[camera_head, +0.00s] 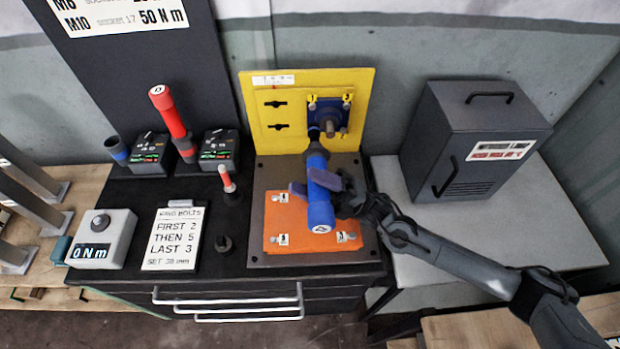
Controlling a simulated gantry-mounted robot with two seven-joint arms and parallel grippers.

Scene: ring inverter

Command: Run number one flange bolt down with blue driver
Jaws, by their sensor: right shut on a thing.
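The blue driver (320,205) is held by my right gripper (321,184), which is shut around its body. The driver's dark nose points away from me, toward the lower left corner of the blue flange (327,104). The flange is mounted on an upright yellow panel (358,88) and has a grey shaft end (329,128) in its middle. Small yellow number tags sit at its corners. The nose overlaps the flange's lower left corner; I cannot tell whether it touches a bolt there. My left gripper is not in view.
An orange plate (272,225) with tags lies below the driver. A red driver (168,112) stands in a dock at left. A card (173,238) reads "FIRST 2 THEN 5 LAST 3". A torque display (101,239) reads 0 N m. A dark grey cabinet (470,140) stands at right.

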